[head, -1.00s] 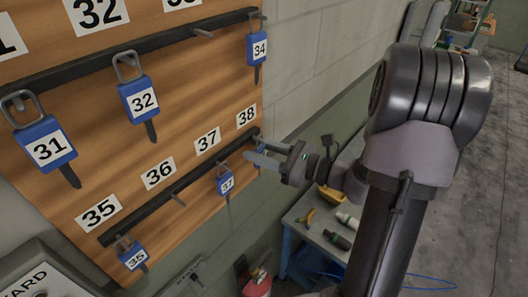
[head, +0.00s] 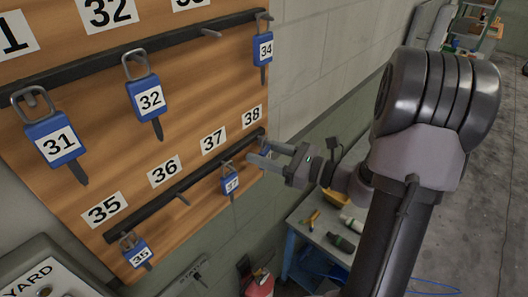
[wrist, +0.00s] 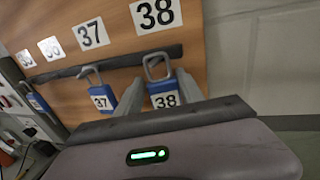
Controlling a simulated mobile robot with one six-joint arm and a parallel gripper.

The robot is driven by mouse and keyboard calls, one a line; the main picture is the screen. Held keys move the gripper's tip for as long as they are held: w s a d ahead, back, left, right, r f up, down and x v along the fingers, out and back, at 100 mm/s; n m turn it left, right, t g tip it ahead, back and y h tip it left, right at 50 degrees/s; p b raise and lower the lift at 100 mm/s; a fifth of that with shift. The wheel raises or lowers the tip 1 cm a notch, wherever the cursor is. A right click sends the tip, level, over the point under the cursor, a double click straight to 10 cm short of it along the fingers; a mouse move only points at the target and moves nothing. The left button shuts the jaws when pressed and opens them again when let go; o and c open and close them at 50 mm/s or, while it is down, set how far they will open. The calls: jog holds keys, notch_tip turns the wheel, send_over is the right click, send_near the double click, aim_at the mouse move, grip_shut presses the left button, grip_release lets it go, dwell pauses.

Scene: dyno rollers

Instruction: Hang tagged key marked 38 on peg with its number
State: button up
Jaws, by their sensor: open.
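The blue tag marked 38 (wrist: 164,99) is at the 38 place on the lower rail, below the number label 38 (wrist: 156,13). Its grey ring (wrist: 150,68) is up against the rail; the peg is not clear, so I cannot tell exactly how the ring sits on it. My gripper (wrist: 160,80) is open, with one finger on each side of the tag. In the head view my gripper (head: 259,150) reaches to the right end of the lower rail and mostly hides the tag.
Tag 37 (wrist: 103,97) hangs close to the left of my gripper. Tag 35 (head: 137,253) hangs further left, and the 36 peg (head: 182,199) is bare. Tag 34 (head: 263,48) hangs above. A workbench (head: 318,238) stands below right.

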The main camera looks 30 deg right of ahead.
jog(key=shift+w+d+r, duration=0.1)
jog(key=shift+d, duration=0.05)
jog(key=b+v, duration=0.1)
jog(key=v, duration=1.7)
jog(key=s+a+f+n+g+h+b, duration=0.2)
jog(key=a+f+n+g+h+b, duration=0.2)
jog(key=a+f+n+b, duration=0.5)
jog(key=s+a+f+n+g+h+b, duration=0.2)
jog(key=a+f+n+g+h+b, duration=0.2)
jog(key=a+f+n+b, duration=0.6)
jog(key=a+n+g+b, duration=0.1)
jog(key=a+n+b, duration=0.1)
jog(key=a+n, duration=0.3)
jog(key=shift+a+n, duration=0.3)
jog(key=shift+a, duration=0.6)
jog(key=shift+s, duration=0.1)
